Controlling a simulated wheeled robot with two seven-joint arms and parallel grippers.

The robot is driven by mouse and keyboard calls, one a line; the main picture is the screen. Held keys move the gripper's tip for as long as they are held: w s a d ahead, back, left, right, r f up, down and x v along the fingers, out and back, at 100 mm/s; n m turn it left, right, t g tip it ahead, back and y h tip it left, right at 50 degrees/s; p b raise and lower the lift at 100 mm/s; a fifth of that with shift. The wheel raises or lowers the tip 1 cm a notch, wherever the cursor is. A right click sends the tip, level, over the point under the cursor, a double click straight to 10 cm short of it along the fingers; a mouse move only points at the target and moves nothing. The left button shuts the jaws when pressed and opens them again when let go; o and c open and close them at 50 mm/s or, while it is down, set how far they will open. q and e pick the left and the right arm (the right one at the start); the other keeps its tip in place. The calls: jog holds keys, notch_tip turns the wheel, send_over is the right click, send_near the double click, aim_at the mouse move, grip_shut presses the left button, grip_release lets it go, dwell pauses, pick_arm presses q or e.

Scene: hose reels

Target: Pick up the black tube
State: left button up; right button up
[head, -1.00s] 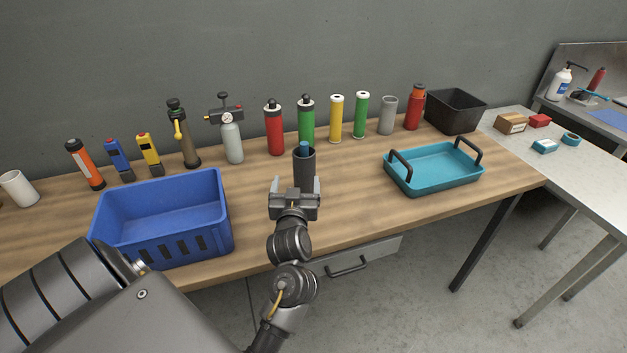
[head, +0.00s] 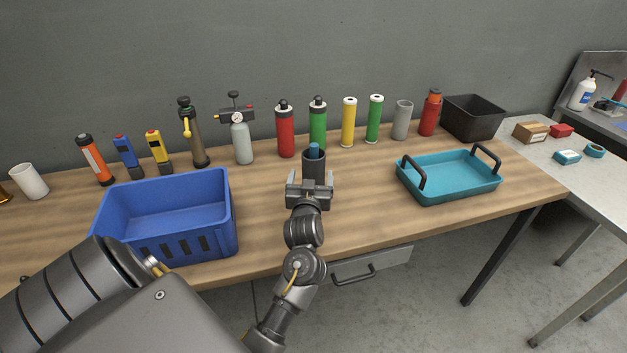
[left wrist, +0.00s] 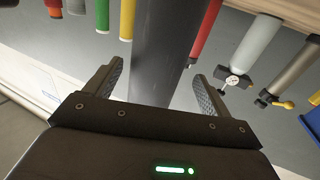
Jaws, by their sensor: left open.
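My left gripper (head: 312,181) is open at the near side of the tube. One finger shows on each side, and the palm hides the tube's lower part in the head view. In the left wrist view the dark tube (left wrist: 165,45) runs between the open fingers of the left gripper (left wrist: 158,78), with a gap on both sides. My right gripper is not in view.
A blue bin (head: 165,240) stands left of the gripper and a teal tray (head: 450,190) stands to the right. Behind the tube is a row with a red cylinder (head: 285,135), a green cylinder (head: 318,125) and a yellow tube (head: 349,122). The table (head: 365,195) is clear between tube and tray.

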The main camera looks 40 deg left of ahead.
pick_arm(q)
jog(key=p+x, duration=0.1)
jog(key=x, duration=0.4)
jog(key=shift+w+d+f, duration=0.15)
jog(key=shift+w+d, duration=0.05)
jog(key=shift+c, duration=0.3)
jog(key=c, duration=1.1)
